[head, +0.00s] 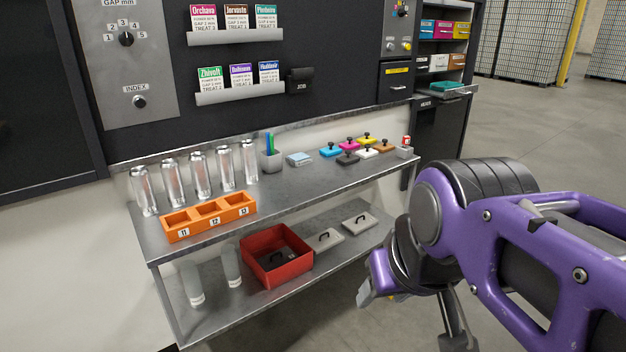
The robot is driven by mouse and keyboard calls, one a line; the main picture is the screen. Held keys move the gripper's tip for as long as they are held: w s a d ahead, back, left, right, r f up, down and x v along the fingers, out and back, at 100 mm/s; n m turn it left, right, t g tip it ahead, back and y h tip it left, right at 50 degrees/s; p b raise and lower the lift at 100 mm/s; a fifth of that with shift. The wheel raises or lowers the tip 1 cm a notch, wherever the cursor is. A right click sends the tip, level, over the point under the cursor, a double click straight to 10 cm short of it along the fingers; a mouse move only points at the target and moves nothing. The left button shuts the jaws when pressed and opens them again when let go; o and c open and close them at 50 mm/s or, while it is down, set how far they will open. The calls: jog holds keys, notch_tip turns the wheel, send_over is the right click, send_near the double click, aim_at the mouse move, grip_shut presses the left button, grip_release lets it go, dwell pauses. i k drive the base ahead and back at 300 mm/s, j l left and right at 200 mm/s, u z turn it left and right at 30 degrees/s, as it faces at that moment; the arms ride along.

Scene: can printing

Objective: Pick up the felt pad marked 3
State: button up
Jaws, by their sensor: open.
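No mark 3 can be read on any pad from here. Two flat grey pads with black handles, a left one (324,239) and a right one (359,222), lie on the lower shelf of the metal bench. A dark piece with a handle (278,262) lies inside the red bin (289,275). Coloured blocks with black knobs, such as a blue one (330,152) and a brown one (383,148), sit on the upper shelf. My gripper (385,289) is open, in front of the bench's right end, apart from everything there; my arm partly hides its fingers.
A dark cabinet (441,130) stands right of the bench. The floor at right is clear.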

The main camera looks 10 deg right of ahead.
aim_at(357, 224)
jog(key=z, duration=0.45)
jog(key=u, duration=0.4)
jog(key=i+l+u, duration=0.5)
jog(key=u, duration=0.15)
jog(key=i+l+u, duration=0.1)
jog(key=l, duration=0.2)
jog(key=i+l, duration=0.15)
jog(key=l, duration=0.15)
jog(key=i+l+u, duration=0.15)
jog(key=l, duration=0.15)
jog(key=i+l, duration=0.15)
jog(key=l, duration=0.25)
jog(key=i+l, duration=0.15)
jog(key=l, duration=0.25)
jog(key=i+l, duration=0.1)
jog(key=l, duration=0.35)
jog(key=i+l, duration=0.1)
jog(key=l, duration=0.35)
jog(key=z, duration=0.15)
jog(key=k+j+u, duration=0.15)
jog(key=j+u, duration=0.15)
jog(key=u, duration=0.15)
